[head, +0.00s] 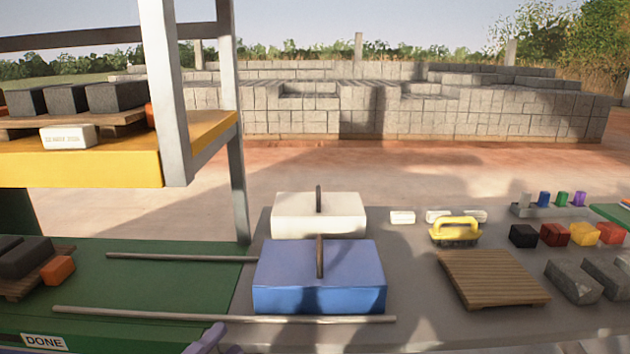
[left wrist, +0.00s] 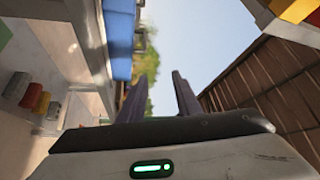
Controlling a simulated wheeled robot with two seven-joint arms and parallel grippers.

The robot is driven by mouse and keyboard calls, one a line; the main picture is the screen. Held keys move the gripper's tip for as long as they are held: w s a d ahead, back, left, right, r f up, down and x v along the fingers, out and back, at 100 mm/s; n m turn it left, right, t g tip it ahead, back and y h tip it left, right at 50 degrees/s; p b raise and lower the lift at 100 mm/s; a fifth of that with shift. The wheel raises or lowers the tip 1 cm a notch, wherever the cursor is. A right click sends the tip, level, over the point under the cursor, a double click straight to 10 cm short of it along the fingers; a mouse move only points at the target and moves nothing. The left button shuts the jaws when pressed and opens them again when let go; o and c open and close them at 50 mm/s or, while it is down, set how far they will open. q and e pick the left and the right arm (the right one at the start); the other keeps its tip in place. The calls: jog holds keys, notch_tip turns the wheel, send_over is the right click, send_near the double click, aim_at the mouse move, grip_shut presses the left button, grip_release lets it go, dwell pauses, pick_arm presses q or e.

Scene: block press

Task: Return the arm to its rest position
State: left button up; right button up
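My left gripper (head: 207,341) shows only in part at the bottom edge of the head view, near the green DONE board (head: 150,280). In the left wrist view its two dark fingers (left wrist: 160,95) stand apart, with only sky and trees visible between them. It holds nothing. My right gripper is in neither view.
A blue block with a handle (head: 320,280) and a white one (head: 318,215) stand mid-table, beside two metal rods (head: 225,315). A yellow shelf (head: 80,165) with a steel post (head: 165,90) rises at left. A wooden pallet (head: 490,278) and grey blocks (head: 573,282) lie right.

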pick_arm(q)
jog(key=s+a+f+n+g+y+p, duration=0.1)
jog(key=s+a+f+n+g+y, duration=0.2)
jog(key=f+n, duration=0.5)
jog(key=s+a+f+n+g+y, duration=0.1)
jog(key=s+f+n+y, duration=0.35)
jog(key=f, duration=0.65)
jog(key=s+d+f+n+g, duration=0.2)
jog(key=s+f+n+g, duration=0.2)
jog(key=s+f, duration=0.5)
jog(key=shift+s+d+f+n+y+p, duration=0.3)
jog(key=shift+d+f+n+y, duration=0.2)
jog(key=shift+n, duration=0.75)
jog(key=shift+w+a, duration=0.1)
